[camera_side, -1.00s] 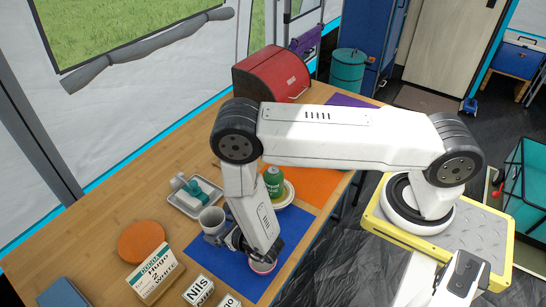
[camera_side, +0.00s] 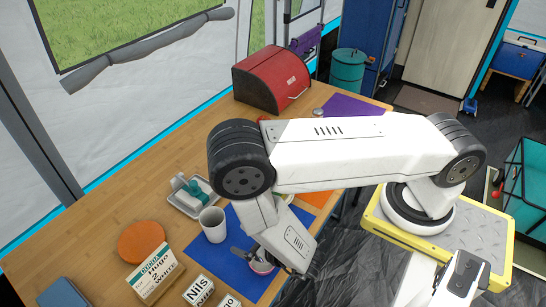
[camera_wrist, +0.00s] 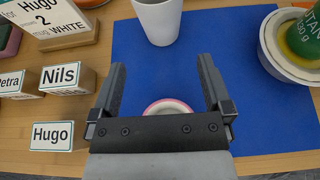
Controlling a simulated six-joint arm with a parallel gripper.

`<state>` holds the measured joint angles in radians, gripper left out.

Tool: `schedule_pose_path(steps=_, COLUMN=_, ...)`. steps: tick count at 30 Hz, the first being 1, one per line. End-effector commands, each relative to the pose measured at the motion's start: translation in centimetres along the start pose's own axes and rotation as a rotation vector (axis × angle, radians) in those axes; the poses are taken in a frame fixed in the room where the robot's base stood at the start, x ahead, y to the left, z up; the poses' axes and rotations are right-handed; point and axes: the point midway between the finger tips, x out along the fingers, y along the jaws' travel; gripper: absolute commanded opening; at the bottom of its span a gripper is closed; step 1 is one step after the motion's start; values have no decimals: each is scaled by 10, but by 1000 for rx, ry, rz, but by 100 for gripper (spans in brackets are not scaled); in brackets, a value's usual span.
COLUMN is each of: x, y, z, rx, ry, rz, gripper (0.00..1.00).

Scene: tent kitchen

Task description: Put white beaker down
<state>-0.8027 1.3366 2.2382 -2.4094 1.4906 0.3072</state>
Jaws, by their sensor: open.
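The white beaker (camera_side: 213,224) stands upright at the left part of the blue mat (camera_side: 247,278). In the wrist view the beaker (camera_wrist: 157,20) is at the top, just beyond my fingertips, with its upper part cut off. My gripper (camera_wrist: 161,63) is open, and nothing is held between its fingers. In the side view my gripper (camera_side: 243,256) is low over the mat, to the right of and nearer than the beaker, apart from it. A small pink-rimmed round dish (camera_wrist: 168,107) shows between the fingers, partly hidden by the gripper body.
An order sign (camera_side: 152,273) reading Hugo, 2, white stands left, beside name blocks (camera_side: 199,290). A tray (camera_side: 183,203) with a bottle lies behind the beaker. An orange round mat (camera_side: 141,241) lies bare.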

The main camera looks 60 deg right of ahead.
Motion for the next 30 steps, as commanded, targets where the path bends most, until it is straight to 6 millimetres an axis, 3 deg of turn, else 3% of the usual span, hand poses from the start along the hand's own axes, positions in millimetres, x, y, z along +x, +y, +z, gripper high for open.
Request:
schedule_pose_path(steps=20, x=0, y=-3, z=3, rx=7, ry=-2, rz=-21, gripper=100)
schedule_pose_path(steps=26, x=6, y=-25, z=24, rx=56, ry=-16, rz=-163, gripper=100)
schedule_pose_path(steps=30, x=6, y=-56, z=48, rx=133, ry=-24, rz=-351, gripper=100)
